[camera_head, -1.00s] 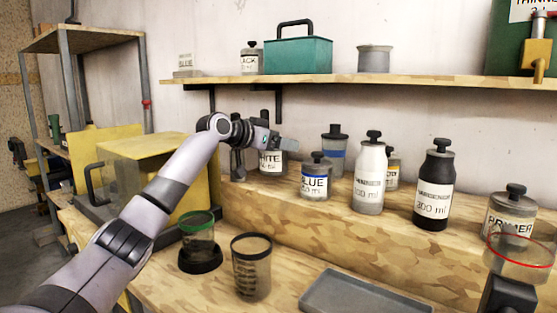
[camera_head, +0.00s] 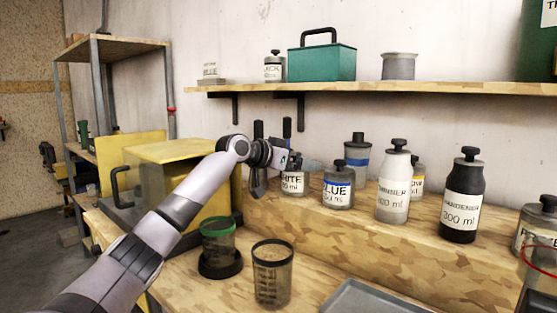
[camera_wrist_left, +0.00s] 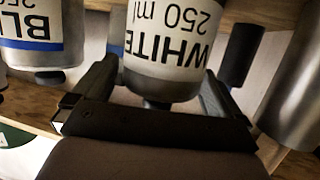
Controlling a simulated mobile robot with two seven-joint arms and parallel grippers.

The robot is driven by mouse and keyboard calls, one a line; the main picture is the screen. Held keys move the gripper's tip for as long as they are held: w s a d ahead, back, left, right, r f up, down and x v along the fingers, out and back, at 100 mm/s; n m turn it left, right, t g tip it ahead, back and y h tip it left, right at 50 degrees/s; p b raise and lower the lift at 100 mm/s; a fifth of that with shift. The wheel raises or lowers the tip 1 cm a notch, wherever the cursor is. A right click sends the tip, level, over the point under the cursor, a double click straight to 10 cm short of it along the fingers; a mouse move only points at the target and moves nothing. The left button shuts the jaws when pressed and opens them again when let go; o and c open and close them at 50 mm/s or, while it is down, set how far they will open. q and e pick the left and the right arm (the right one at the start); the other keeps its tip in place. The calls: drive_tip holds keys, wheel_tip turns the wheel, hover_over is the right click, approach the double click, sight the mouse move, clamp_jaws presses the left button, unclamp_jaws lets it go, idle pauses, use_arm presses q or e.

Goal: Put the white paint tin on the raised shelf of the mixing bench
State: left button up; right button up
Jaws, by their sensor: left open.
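The white paint tin (camera_head: 292,182), labelled WHITE 250 ml, appears to stand upright on the raised shelf (camera_head: 330,222) of the mixing bench, at its left end. In the left wrist view the tin (camera_wrist_left: 165,45) shows upside down with its dark cap downward. My left gripper (camera_head: 284,174) is open around the tin. Its two dark fingers lie on either side of it in the left wrist view (camera_wrist_left: 160,72). The gripper hides part of the tin in the head view. My right gripper is not in view.
The blue tin (camera_head: 338,190) stands just right of the white tin. A white thinner bottle (camera_head: 392,195) and a black hardener bottle (camera_head: 461,208) stand further right. Two mesh-like cups, one at the front (camera_head: 272,278), stand on the lower bench. A wall shelf (camera_head: 400,89) hangs above.

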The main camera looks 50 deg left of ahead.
use_arm(q)
drive_tip(key=b+v, duration=0.2)
drive_tip(key=v, duration=0.8)
drive_tip(key=shift+s+r+b, duration=0.15)
drive_tip(key=shift+s+b, duration=0.2)
drive_tip(key=shift+b, duration=0.05)
